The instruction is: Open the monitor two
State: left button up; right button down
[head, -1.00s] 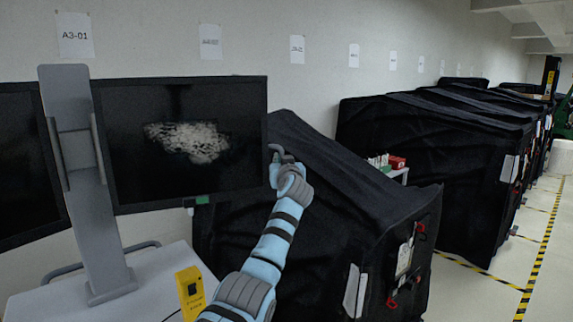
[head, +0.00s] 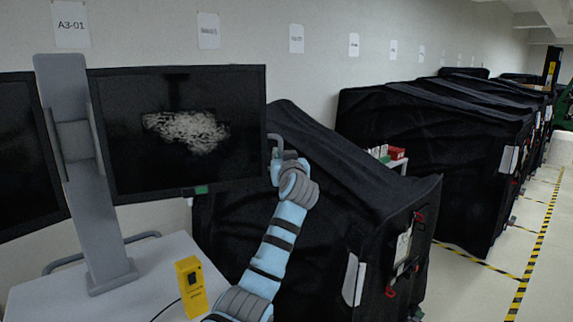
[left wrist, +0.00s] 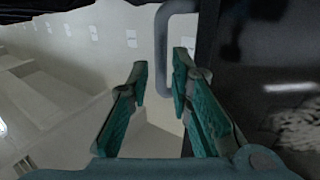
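Two dark monitors stand on a grey post. The right monitor (head: 130,160) faces me, with a pale mottled patch on its screen and a green label on its lower edge. The left monitor (head: 22,150) is cut off by the picture edge. My left gripper (head: 277,158) is at the right edge of the right monitor, beside a grey handle (head: 272,143). In the left wrist view the gripper (left wrist: 160,75) is open, and the bent grey handle (left wrist: 163,45) shows between its fingertips. I cannot tell if they touch. My right gripper is not in view.
A white cart top (head: 60,290) carries the post and a yellow box (head: 190,285). A black covered cart (head: 335,200) stands right behind my arm, with more covered carts (head: 430,150) beyond. The floor aisle (head: 485,285) at the right is clear.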

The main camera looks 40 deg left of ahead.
pick_arm(q)
jog(key=v, duration=0.7)
jog(key=shift+d, duration=0.2)
jog(key=shift+a, duration=0.1)
